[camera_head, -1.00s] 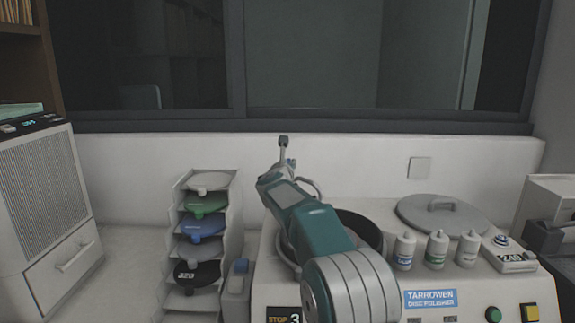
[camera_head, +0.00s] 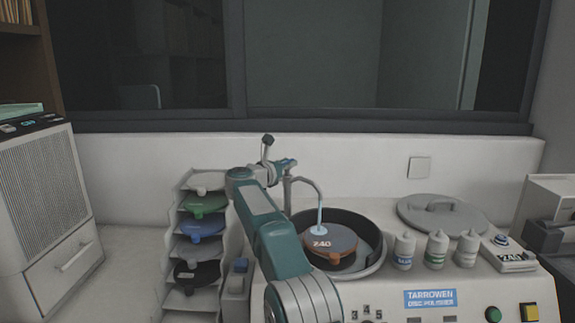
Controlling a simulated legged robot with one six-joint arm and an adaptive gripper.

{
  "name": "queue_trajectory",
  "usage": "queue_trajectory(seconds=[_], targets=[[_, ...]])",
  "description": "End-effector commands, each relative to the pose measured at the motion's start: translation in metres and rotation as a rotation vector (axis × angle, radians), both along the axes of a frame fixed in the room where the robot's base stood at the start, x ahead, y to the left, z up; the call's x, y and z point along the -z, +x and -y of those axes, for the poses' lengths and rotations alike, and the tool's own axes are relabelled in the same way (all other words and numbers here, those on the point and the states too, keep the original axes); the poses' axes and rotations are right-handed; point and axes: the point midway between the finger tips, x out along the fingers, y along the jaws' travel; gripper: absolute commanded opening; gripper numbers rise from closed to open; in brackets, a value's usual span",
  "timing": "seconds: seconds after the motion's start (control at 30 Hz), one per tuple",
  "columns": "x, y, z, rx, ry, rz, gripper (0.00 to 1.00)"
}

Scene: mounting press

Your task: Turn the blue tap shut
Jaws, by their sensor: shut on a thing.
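The tap's curved grey spout (camera_head: 306,184) rises behind the left rim of the polisher bowl and bends over it. A pale blue stream (camera_head: 320,221) runs from the spout's end down to the disc. A small blue part (camera_head: 287,162), which looks like the tap's handle, shows at the top of the spout. My gripper (camera_head: 277,165) is at this blue part, shut on it. My arm reaches up from the front, left of the bowl. The fingers are small and partly hidden by my wrist, so their exact hold is hard to see.
The round bowl (camera_head: 373,233) holds a brown disc (camera_head: 330,243) marked 240. Several white bottles (camera_head: 404,251) stand right of it, and a grey lid (camera_head: 441,214) lies behind them. A rack (camera_head: 172,222) of coloured discs stands close to my arm's left.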

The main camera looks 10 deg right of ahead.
Motion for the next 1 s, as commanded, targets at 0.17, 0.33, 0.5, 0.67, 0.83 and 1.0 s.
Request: queue_trajectory(seconds=[0.17, 0.33, 0.5, 0.67, 0.83, 1.0], targets=[[-0.0009, 0.0011, -0.0029, 0.02, -0.002, 0.003, 0.0], [-0.0017, 0.0009, -0.0028, 0.033, -0.002, 0.003, 0.0], [-0.002, 0.0009, -0.0029, 0.036, -0.003, 0.004, 0.0], [-0.0018, 0.0012, -0.0031, 0.036, -0.003, 0.004, 0.0], [-0.0018, 0.0011, -0.003, 0.036, -0.003, 0.004, 0.48], [-0.0021, 0.0003, -0.002, 0.039, -0.002, 0.004, 0.5]])
